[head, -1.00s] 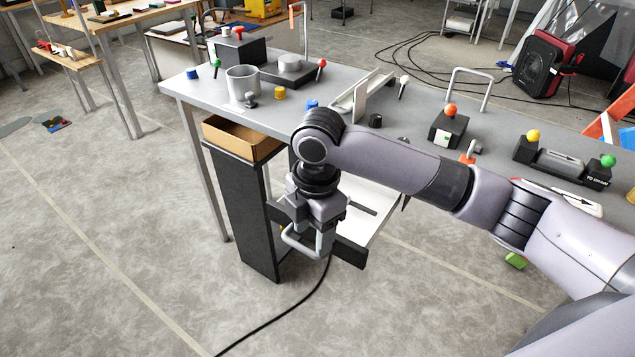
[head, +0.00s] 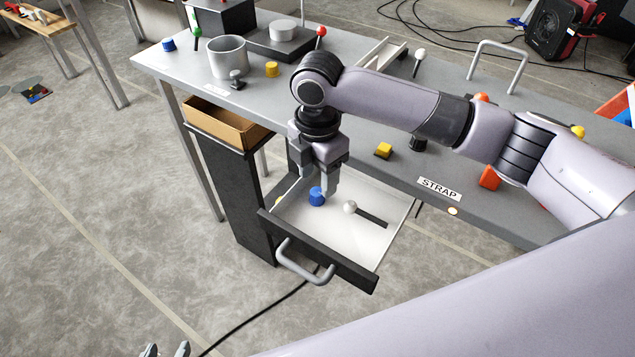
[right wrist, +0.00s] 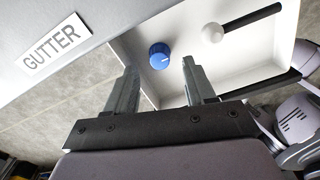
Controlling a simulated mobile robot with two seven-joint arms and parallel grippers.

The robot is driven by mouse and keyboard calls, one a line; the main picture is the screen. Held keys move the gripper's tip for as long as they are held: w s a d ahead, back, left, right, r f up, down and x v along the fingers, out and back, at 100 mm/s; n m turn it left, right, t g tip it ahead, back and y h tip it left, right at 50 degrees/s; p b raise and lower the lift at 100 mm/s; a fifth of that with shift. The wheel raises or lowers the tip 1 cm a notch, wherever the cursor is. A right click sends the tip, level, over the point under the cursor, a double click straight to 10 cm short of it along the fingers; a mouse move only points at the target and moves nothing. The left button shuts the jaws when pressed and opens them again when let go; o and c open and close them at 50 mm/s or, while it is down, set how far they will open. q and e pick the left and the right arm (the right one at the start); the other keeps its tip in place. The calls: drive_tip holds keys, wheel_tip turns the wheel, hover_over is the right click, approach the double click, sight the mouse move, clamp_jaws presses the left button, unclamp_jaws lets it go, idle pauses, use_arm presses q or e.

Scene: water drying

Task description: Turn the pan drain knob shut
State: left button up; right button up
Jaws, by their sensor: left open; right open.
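A blue round knob (head: 317,196) with a white mark stands in a white pan (head: 290,212) that is pulled out like a drawer under the table. It also shows in the right wrist view (right wrist: 160,56). My right gripper (head: 319,182) is open, pointing down over the pan, close to the knob. In the right wrist view the knob appears between and beyond the two fingertips (right wrist: 159,72). I cannot tell whether the fingers touch it. The tips of my left gripper (head: 165,349) show at the bottom left edge, open and away from the pan.
A white ball on a black bar (head: 351,207) lies beside the knob. The pan's black front (head: 350,270) has a grey handle (head: 300,268). A black stand with a brown box (head: 222,124) is close on the left. The table (head: 200,80) carries a metal pot (head: 228,57) and several coloured knobs.

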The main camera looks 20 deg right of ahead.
sight(318, 191)
drive_tip(key=shift+f, duration=2)
clamp_jaws()
drive_tip(key=shift+r, duration=0.1)
